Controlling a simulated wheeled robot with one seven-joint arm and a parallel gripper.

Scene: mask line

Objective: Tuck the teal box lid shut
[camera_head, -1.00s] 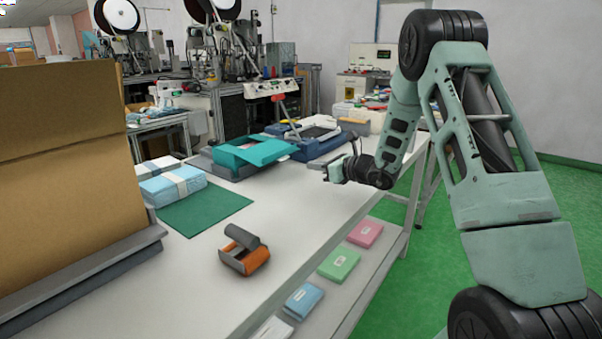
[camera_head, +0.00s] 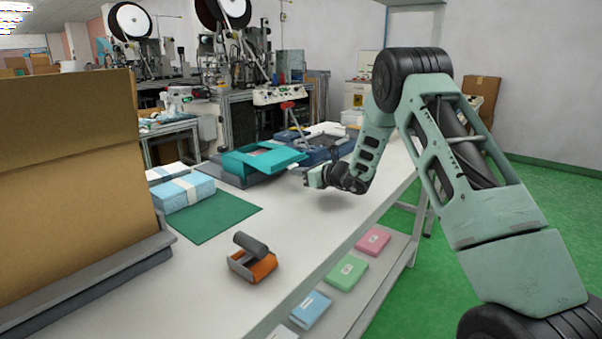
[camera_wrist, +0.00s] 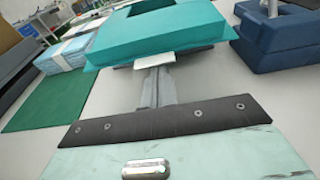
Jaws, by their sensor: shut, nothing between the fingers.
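The teal box (camera_head: 238,163) sits on a dark grey base (camera_head: 222,177) on the table. Its lid (camera_head: 283,158) stands partly open and juts out toward my arm; a dark opening shows in the teal top in the wrist view (camera_wrist: 205,35). My gripper (camera_head: 298,170) is shut and empty beside the lid's near right edge. In the wrist view, the gripper's pale tip (camera_wrist: 155,61) is just below the lid's front edge. I cannot tell whether they touch.
A blue fixture (camera_head: 325,148) stands behind the box, right. Packs of blue masks (camera_head: 185,192) and a green mat (camera_head: 215,217) lie left. An orange and grey holder (camera_head: 252,262) stands nearer. A large cardboard box (camera_head: 70,175) fills the left. White table between is bare.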

